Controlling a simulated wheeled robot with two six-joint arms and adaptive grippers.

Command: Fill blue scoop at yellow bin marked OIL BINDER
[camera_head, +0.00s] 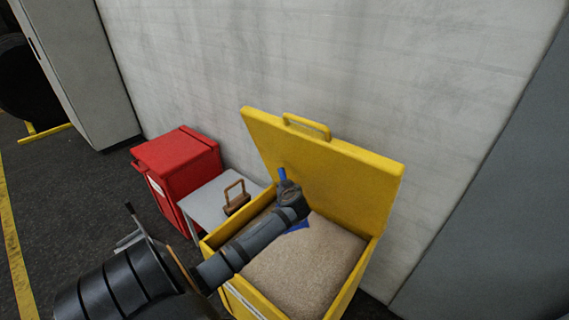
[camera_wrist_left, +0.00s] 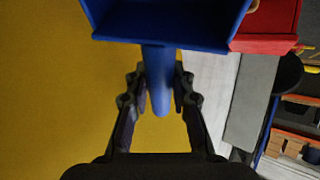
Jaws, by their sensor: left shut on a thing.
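The yellow bin (camera_head: 372,262) stands open with its lid (camera_head: 325,160) raised against the wall. Beige granules (camera_head: 315,265) fill much of it. Its front label is only partly visible and not readable. My left gripper (camera_head: 289,190) is over the bin, shut on the handle of the blue scoop (camera_head: 297,226). In the left wrist view the scoop (camera_wrist_left: 170,28) extends past the fingertips (camera_wrist_left: 160,90), with its handle between them. No granules show on its visible faces. Whether the scoop touches the granules is hidden by my arm. My right gripper is out of view.
A white side table (camera_head: 207,204) left of the bin carries a brown handled block (camera_head: 237,203). A red box (camera_head: 180,160) stands behind it to the left. A wall is close behind the bin. A grey panel (camera_head: 500,200) stands at right.

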